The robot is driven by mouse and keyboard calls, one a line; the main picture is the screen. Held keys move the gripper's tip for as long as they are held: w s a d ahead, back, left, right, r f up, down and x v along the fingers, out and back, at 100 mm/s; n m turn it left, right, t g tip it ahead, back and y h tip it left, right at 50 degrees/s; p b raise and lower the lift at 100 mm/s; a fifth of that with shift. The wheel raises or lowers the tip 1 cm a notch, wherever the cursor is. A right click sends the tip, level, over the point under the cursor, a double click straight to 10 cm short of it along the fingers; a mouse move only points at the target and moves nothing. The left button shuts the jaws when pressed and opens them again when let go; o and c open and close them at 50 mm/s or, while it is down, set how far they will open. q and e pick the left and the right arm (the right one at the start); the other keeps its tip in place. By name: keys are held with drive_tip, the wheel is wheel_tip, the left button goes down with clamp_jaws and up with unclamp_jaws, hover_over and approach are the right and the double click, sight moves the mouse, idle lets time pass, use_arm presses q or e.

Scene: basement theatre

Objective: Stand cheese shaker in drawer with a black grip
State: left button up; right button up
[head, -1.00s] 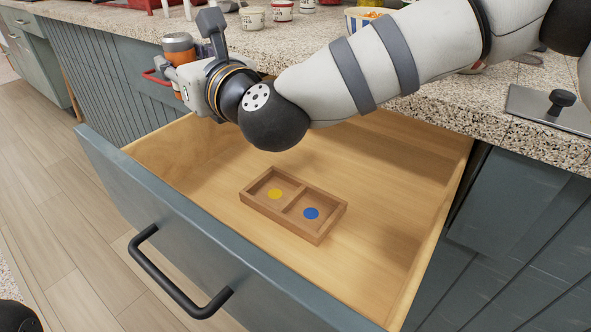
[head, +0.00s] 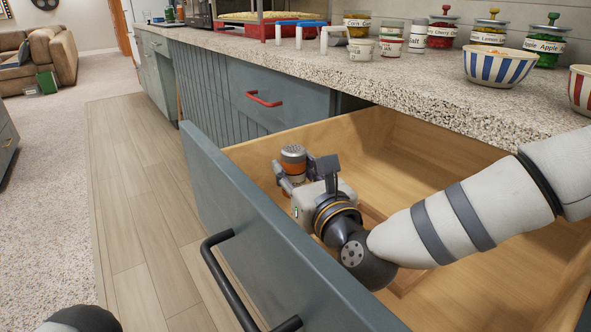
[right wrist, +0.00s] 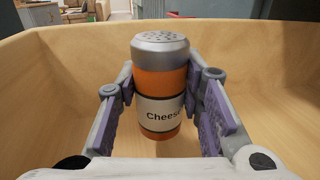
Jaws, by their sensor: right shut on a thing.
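The cheese shaker (head: 293,158) is an orange cylinder with a silver perforated lid; its "Cheese" label shows in the right wrist view (right wrist: 158,112). My right gripper (head: 288,178) is shut on it from both sides, as the right wrist view also shows (right wrist: 160,84). The shaker is upright, inside the open drawer (head: 250,225) near its far left corner. I cannot tell whether its base touches the drawer floor. The drawer's black grip (head: 222,282) is on its blue-grey front. The wooden two-part tray (head: 408,282) in the drawer is mostly hidden by my right arm. My left gripper is out of view.
The speckled counter (head: 400,93) overhangs the drawer's back right side. It holds a striped bowl (head: 499,67), labelled jars and tubs, and a red tray (head: 262,30). Another drawer with a red grip (head: 264,99) is shut. Drawer floor around the shaker looks clear.

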sight(299, 171)
drive_tip(key=shift+r, duration=0.1)
drive_tip(key=shift+f+b, duration=0.45)
drive_tip(key=shift+f, duration=0.15)
drive_tip(key=o, duration=1.2)
drive_tip(key=shift+r, duration=0.15)
drive_tip(key=shift+s+d+r+p, duration=0.25)
drive_tip(key=shift+s+r+p, duration=0.45)
drive_tip(key=shift+p, duration=0.25)
drive_tip(key=p+v, duration=0.1)
drive_tip(key=v, duration=0.4)
drive_tip(key=shift+d+f+p, duration=0.1)
drive_tip(key=shift+d+p, duration=0.05)
drive_tip(key=shift+p, duration=0.2)
drive_tip(key=shift+s+d+f, duration=0.1)
drive_tip(key=shift+s+d, duration=0.05)
drive_tip(key=shift+s, duration=0.35)
